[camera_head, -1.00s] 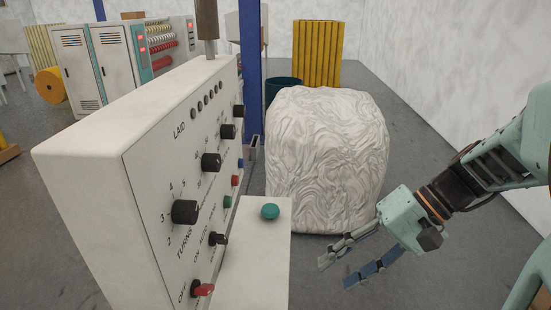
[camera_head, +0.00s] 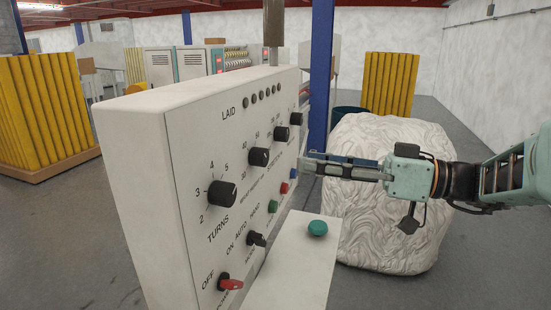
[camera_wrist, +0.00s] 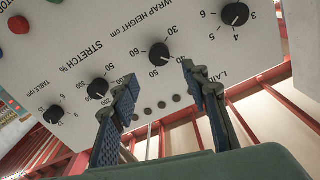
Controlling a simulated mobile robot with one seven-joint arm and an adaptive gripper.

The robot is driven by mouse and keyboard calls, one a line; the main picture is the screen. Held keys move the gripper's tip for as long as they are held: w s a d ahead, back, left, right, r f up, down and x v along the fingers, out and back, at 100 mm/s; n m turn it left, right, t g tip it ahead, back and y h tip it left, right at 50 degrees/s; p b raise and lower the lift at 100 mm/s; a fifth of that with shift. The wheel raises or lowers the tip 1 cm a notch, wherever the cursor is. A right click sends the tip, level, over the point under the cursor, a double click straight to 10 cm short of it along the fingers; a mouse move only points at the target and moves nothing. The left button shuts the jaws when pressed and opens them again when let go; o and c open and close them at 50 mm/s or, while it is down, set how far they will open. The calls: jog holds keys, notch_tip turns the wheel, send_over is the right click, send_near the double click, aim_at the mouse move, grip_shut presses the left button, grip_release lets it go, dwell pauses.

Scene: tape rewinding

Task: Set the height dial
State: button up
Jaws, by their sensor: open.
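The wrap height dial (camera_head: 259,157) is a black round knob on the white control panel (camera_head: 140,150), ringed by printed numbers. In the wrist view the same dial (camera_wrist: 160,54), marked WRAP HEIGHT cm, shows upside down, beyond and roughly between my fingertips. My gripper (camera_head: 306,166) is level and points left at the panel, in front of the knobs. It is open and empty; both blue padded fingers (camera_wrist: 158,78) show apart in the wrist view. I see no contact with the dial.
The TURNS knob (camera_head: 222,194) and the STRETCH knob (camera_head: 282,133) flank the height dial. Below are coloured buttons, a black selector (camera_head: 256,239) and a red switch (camera_head: 231,284). A teal button (camera_head: 317,228) tops a white ledge. A wrapped white load (camera_head: 390,240) stands behind my gripper.

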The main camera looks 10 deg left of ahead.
aim_at(267, 157)
jog(key=a, duration=0.5)
jog(key=a+p, duration=0.1)
jog(key=a, duration=0.2)
jog(key=shift+w+a, duration=0.2)
jog(key=shift+w, duration=0.1)
grip_shut()
